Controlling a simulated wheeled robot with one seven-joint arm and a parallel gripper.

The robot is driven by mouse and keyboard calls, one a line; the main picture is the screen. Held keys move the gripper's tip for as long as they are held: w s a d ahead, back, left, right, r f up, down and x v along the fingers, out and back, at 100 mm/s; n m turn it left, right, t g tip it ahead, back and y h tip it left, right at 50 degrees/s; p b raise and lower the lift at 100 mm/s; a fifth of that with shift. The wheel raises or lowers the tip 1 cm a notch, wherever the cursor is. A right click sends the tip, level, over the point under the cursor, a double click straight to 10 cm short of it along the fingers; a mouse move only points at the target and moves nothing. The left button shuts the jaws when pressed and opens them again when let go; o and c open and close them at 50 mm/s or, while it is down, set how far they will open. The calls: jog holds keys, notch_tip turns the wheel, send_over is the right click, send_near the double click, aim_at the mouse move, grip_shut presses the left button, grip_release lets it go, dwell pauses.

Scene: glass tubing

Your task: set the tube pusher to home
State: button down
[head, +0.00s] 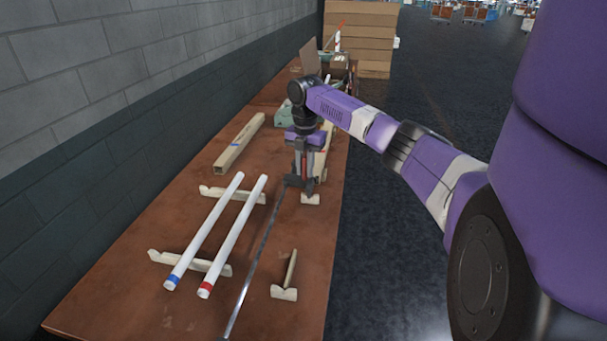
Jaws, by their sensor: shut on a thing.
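The tube pusher (257,262) looks like a long thin grey rod. It runs from the front edge of the picture up to a dark end piece at my gripper. My gripper (306,184) points down over the table and is shut on the pusher's far end. The jaws and the exact grip are small and partly hidden. A pale notched wooden block (310,199) sits right below my gripper. A second notched block (284,292), with an upright wooden piece, stands nearer, right of the rod. I cannot tell whether the rod touches the table.
Two white tubes, one blue-ended (205,231) and one red-ended (234,236), lie across wooden rests on the brown table (125,295). A wooden beam (238,144) lies behind them. A grey block wall bounds the left. Cardboard boxes (362,40) stand at the back.

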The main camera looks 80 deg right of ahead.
jog(key=shift+s+d+f, duration=0.1)
jog(key=shift+d, duration=0.2)
jog(key=c, duration=1.3)
grip_release()
notch_tip(320, 180, up, 8)
jog(key=shift+f+b, duration=0.1)
jog(key=shift+b, duration=0.35)
